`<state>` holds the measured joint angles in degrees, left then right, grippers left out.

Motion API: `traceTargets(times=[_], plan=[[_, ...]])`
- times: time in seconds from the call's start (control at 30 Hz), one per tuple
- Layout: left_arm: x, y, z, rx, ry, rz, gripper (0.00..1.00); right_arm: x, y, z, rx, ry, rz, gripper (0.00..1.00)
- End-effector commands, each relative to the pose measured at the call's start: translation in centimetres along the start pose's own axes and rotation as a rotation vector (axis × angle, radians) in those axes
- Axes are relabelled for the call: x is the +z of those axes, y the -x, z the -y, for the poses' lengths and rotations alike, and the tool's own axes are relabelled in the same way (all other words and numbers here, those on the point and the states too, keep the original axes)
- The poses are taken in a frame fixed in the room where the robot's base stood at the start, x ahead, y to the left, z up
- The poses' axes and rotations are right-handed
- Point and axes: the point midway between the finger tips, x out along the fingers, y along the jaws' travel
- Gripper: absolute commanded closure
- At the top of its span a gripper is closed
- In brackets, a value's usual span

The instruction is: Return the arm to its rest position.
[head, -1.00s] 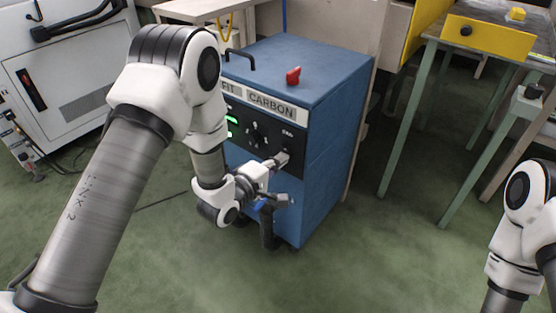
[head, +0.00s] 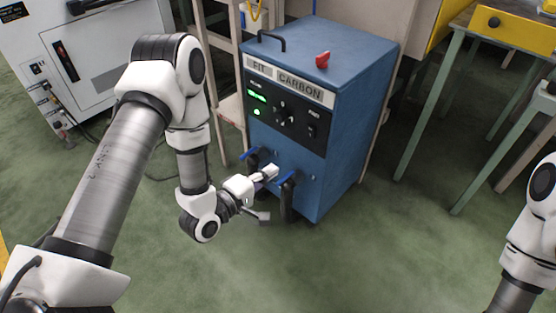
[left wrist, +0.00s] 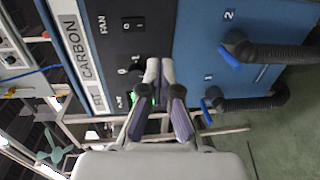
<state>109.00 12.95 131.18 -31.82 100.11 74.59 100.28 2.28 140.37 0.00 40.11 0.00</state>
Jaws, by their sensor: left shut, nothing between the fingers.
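My left gripper (head: 270,172) is shut and empty, in front of the blue cabinet (head: 345,150) and below its black control panel (head: 284,116). In the left wrist view its fingers (left wrist: 160,72) are together, with the black panel (left wrist: 120,28) and blue front behind them. I cannot tell the exact gap to the cabinet. My left arm reaches in from the left, bent at the elbow. Part of my right arm shows at the right edge; its gripper is out of view.
The cabinet has black hoses (left wrist: 275,55) with blue levers (left wrist: 228,57) low on its front, close to my gripper. A red knob (head: 322,60) sits on top. A white machine (head: 85,65) stands left and a green-legged table (head: 432,108) right. Green floor in front is clear.

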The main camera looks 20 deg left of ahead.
Motion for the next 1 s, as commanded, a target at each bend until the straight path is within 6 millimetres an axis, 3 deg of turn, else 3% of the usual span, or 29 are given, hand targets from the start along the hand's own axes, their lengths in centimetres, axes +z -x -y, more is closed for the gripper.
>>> traceTargets(times=[0.47,0.57,0.67,0.77,0.8,0.9,1.0], plan=[[0.0,0.0,0.1,-0.001,0.000,0.001,1.00,0.0,0.0,0.0,0.000,0.000,0.000,1.00],[0.9,0.3,1.4,-0.029,0.001,0.020,1.00,0.0,-0.1,0.0,0.000,0.000,0.000,1.00],[2.9,1.9,5.5,-0.181,-0.020,0.033,1.00,0.0,0.0,0.0,0.000,0.000,0.000,1.00],[4.2,5.4,12.1,-0.488,-0.222,0.071,1.00,0.0,0.0,0.0,0.000,0.000,0.000,1.00],[4.5,7.3,14.5,-0.616,-0.321,0.107,1.00,0.0,0.0,0.0,0.000,0.000,0.000,1.00],[5.0,12.4,18.8,-0.890,-0.539,0.245,1.00,0.0,0.0,0.0,0.000,0.000,0.000,1.00],[5.3,17.5,21.2,-1.105,-0.711,0.432,1.00,0.0,0.0,0.0,0.000,0.000,0.000,1.00]])
